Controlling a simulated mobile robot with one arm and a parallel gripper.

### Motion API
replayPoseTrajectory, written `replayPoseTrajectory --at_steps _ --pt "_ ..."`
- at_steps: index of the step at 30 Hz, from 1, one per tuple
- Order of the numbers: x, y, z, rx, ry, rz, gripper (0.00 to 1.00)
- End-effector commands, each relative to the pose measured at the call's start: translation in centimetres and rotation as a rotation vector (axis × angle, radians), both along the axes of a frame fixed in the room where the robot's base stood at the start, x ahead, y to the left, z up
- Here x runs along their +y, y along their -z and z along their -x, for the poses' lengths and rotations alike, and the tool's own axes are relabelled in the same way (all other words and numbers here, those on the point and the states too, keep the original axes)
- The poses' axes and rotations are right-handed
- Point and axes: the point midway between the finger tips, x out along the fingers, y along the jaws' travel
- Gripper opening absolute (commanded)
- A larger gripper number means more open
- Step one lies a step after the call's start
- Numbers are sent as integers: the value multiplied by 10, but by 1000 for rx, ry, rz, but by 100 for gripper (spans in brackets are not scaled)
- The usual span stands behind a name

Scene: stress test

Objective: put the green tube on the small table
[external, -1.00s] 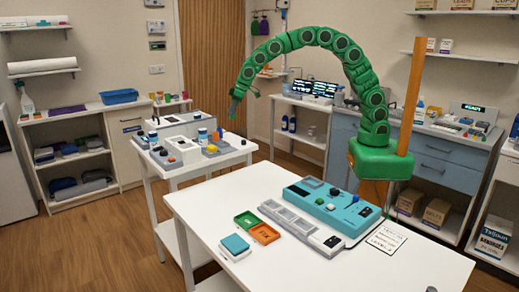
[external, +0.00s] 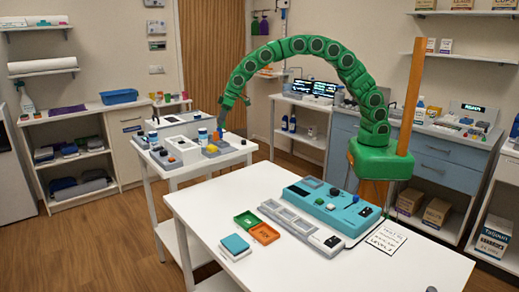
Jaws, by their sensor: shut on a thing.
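My green segmented arm arches over to the left, and my gripper (external: 220,124) is low at the right-hand part of the small white table (external: 204,165). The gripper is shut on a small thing. The thing is too small and too covered by the fingers for me to make out its colour or shape, so I cannot tell whether it is the green tube. I cannot tell whether it touches the table or the items there. I do not see a green tube clearly anywhere else.
The small table holds a blue-and-white jar (external: 203,136), a grey block with a yellow knob (external: 212,149) and white boxes. The larger white table (external: 330,270) in front carries a teal device (external: 328,205), a green tray (external: 246,219) and an orange tray (external: 264,233).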

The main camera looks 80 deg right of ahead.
Motion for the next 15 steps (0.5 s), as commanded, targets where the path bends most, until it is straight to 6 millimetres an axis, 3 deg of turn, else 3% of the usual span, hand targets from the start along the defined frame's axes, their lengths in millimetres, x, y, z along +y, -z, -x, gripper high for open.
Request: replayPoseTrajectory --at_steps 6,15 --pt "0 23 1 4 0 1 0" --pt "0 32 1 3 1 0 0"
